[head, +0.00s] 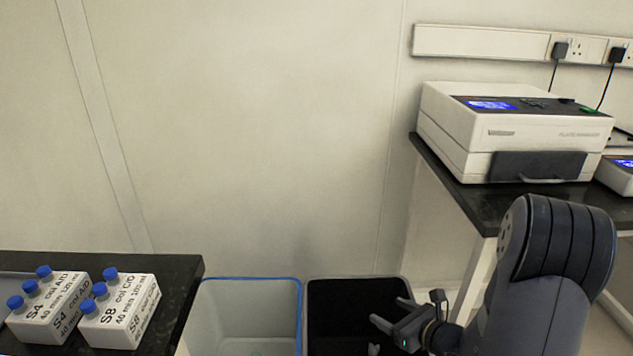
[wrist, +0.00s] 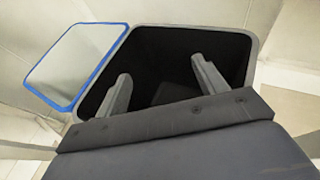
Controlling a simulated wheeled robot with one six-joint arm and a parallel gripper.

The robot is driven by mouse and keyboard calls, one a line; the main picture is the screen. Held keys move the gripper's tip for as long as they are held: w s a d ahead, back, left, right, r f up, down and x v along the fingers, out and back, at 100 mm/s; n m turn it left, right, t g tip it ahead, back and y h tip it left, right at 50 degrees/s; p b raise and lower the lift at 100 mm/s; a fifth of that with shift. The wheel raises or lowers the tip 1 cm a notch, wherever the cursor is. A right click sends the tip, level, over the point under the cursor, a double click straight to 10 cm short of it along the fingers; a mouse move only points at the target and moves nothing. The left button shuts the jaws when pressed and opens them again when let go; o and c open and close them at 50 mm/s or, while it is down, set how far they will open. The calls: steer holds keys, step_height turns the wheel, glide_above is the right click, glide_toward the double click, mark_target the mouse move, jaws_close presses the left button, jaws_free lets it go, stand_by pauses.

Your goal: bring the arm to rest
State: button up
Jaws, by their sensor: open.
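My gripper (head: 390,322) is in the lower right of the head view, at the end of my dark grey arm. It is over the right part of a black-lined bin (head: 335,298). In the wrist view my gripper (wrist: 160,82) shows two grey fingers spread wide apart with nothing between them. The black-lined bin (wrist: 185,50) lies below and beyond the fingers there. Part of the bin is hidden by my gripper and arm.
A white bin with a blue rim (head: 250,300) stands left of the black one. A dark bench (head: 130,268) at left bears two white racks of blue-capped bottles (head: 120,312). A plate reader (head: 515,130) sits on the right bench (head: 455,185), behind my arm.

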steer(key=b+x, duration=0.2)
steer(key=x, duration=0.4)
steer(key=shift+r+p, duration=1.95)
steer(key=shift+r, duration=0.55)
